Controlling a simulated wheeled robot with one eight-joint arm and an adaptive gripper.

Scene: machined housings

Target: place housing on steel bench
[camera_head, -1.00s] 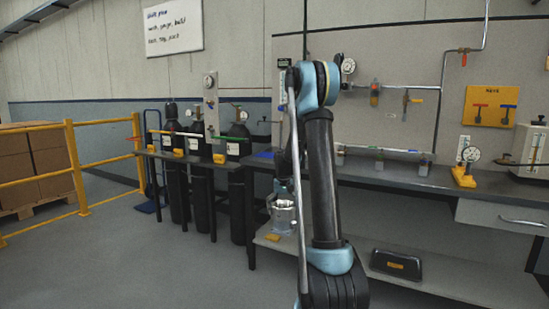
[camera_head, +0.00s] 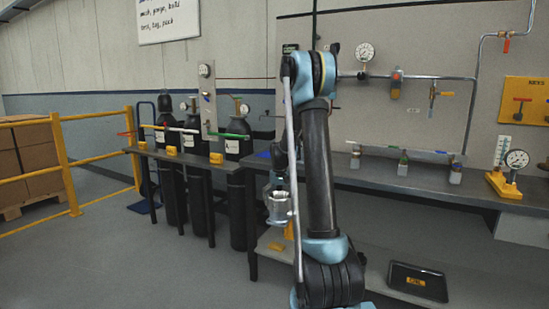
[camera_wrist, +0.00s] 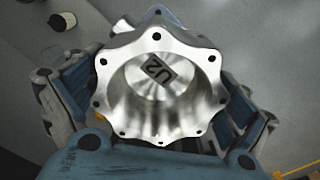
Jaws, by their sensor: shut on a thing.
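The housing (camera_wrist: 190,72) is a shiny machined metal part with a scalloped, bolt-holed flange and a dark "U2" label inside its bore. It fills the middle of the wrist view, with its open flange facing the camera. My gripper (camera_wrist: 155,105) is shut on it, with a finger on each side. In the head view the housing (camera_head: 279,206) hangs in my gripper (camera_head: 278,190), below bench-top height and in front of the bench. The grey steel bench (camera_head: 390,181) runs along the wall to the right, partly hidden behind my arm.
On the bench stand small fittings (camera_head: 403,163) and a gauge on a yellow base (camera_head: 508,178). A dark case (camera_head: 418,282) lies on the lower shelf. Gas cylinders (camera_head: 237,190) stand left of the bench. A yellow rail (camera_head: 70,165) is farther left. Bare bench top shows right of my arm.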

